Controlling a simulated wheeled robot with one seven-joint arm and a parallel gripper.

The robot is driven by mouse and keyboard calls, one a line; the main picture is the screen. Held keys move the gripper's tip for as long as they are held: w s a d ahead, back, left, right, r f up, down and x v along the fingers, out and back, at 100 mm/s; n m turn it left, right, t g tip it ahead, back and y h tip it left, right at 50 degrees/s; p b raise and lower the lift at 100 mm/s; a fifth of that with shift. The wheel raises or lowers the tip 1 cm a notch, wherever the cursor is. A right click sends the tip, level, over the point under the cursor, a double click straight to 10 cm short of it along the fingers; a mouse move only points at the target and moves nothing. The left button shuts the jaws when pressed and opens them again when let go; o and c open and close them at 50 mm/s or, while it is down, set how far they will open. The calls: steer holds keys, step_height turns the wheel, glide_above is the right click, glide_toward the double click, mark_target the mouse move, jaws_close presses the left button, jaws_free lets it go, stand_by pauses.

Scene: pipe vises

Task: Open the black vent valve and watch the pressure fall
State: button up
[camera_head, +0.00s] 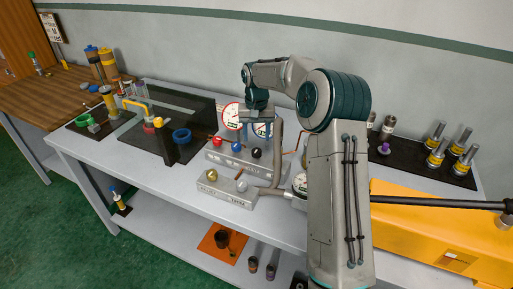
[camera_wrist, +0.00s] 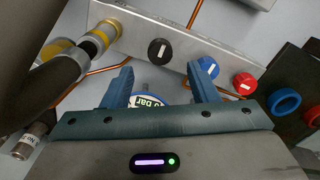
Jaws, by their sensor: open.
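The black vent valve (camera_wrist: 158,52) is a round knob with a white bar, on the face of a grey manifold block (camera_wrist: 130,22). It also shows in the head view (camera_head: 256,153), right of a blue knob (camera_head: 236,147) and a red knob (camera_head: 218,141). My gripper (camera_wrist: 160,82) is open and empty; the black knob appears just beyond its fingertips, apart from them. In the head view my gripper (camera_head: 257,130) hangs above the block, over the gauges. A pressure gauge (camera_wrist: 150,100) shows between the fingers, mostly hidden; its needle cannot be read.
A white-faced gauge (camera_head: 232,115) stands behind the block. A lower block with a brass ball knob (camera_head: 212,176) stands in front. Copper tubing (camera_wrist: 105,68) and a thick pipe (camera_wrist: 60,70) run beside the block. A blue ring (camera_head: 181,135) lies to the left.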

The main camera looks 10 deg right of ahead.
mark_target(257, 151)
step_height(257, 151, down, 7)
steer(key=shift+r+p, duration=0.2)
steer(key=shift+p, duration=0.2)
steer(key=c, duration=1)
